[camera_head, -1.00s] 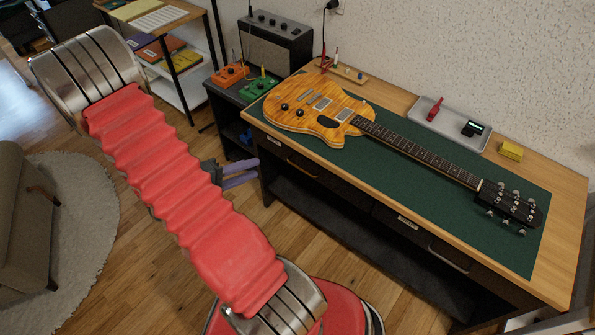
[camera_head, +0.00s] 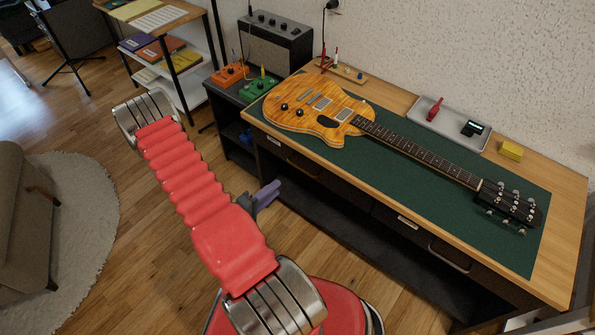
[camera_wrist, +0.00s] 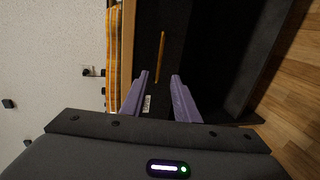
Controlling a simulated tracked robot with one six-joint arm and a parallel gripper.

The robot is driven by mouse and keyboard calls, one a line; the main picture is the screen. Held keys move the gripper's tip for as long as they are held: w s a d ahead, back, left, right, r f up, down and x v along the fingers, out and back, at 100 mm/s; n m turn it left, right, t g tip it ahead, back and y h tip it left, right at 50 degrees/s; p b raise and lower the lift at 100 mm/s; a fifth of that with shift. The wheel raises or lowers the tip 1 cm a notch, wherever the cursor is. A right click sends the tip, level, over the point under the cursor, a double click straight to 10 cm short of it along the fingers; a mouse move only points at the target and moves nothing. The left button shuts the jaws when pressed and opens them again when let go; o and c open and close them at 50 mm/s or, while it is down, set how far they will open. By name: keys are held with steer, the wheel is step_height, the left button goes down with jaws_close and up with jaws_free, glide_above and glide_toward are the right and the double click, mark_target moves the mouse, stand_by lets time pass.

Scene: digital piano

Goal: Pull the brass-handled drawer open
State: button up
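The brass handle (camera_wrist: 161,58) is a thin bar on a dark drawer front (camera_wrist: 146,48) in the wrist view. In the head view the brass handle (camera_head: 304,168) shows on the left drawer under the desk top, and that drawer looks shut. My gripper (camera_wrist: 160,84) has two purple fingers, spread apart with nothing between them. The handle lies ahead of the gap between the fingers, apart from them. In the head view my gripper (camera_head: 268,193) is left of and below the handle, in front of the desk.
A second drawer with a silver handle (camera_head: 450,256) is at the desk's right. An orange guitar (camera_head: 318,110) lies on the green mat (camera_head: 400,180). A speaker cabinet with pedals stands left of the desk. The wooden floor (camera_head: 130,250) in front is clear.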

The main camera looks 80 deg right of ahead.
steer(key=shift+d, duration=0.1)
steer(key=x, duration=1.3)
steer(key=shift+s+d, duration=0.25)
steer(key=shift+d, duration=0.05)
jaws_close()
stand_by(0.3)
steer(key=shift+f, duration=0.1)
stand_by(0.3)
